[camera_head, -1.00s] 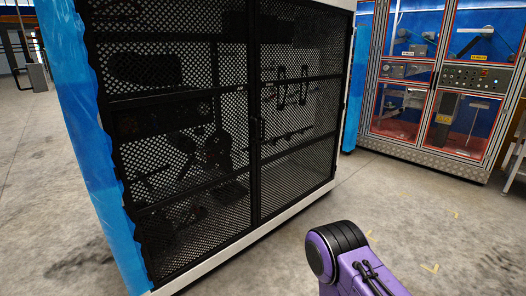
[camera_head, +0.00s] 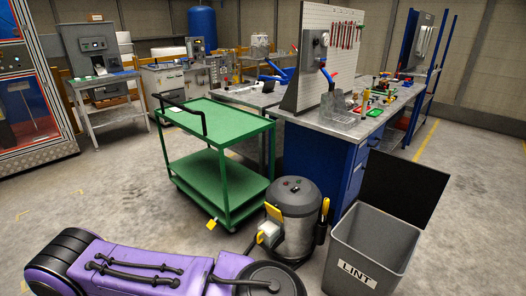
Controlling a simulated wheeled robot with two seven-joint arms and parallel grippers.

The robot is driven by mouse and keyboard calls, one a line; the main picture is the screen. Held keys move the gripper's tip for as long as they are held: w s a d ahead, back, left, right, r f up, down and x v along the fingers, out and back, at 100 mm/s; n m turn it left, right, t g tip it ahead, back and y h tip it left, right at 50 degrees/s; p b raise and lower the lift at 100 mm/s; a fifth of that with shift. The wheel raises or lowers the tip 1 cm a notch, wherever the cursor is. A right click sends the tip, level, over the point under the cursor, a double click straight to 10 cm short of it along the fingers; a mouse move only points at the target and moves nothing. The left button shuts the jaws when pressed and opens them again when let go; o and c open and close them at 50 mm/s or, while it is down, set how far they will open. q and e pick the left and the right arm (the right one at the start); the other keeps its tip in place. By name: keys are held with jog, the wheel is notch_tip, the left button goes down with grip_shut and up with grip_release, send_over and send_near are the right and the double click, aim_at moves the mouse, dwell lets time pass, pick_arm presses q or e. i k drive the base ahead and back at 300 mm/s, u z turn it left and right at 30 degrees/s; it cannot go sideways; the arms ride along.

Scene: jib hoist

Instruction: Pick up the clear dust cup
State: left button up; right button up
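A grey canister vacuum (camera_head: 297,222) with a dark top stands on the floor at the lower middle. A small pale, cup-like part with yellow pieces (camera_head: 268,233) sits at its front left side; it looks like the clear dust cup, but it is too small to be sure. A purple arm link of mine crosses the bottom left, its dark round joint just left of the vacuum's foot. Neither gripper shows.
A grey bin marked LINT (camera_head: 373,250) stands right of the vacuum. A green two-shelf cart (camera_head: 217,125) is behind and left of it. A blue workbench (camera_head: 333,165) with a pegboard stands behind. Open floor lies at left and far right.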

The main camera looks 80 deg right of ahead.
aim_at(268, 229)
jog(key=z, duration=3)
jog(key=i, duration=1.65)
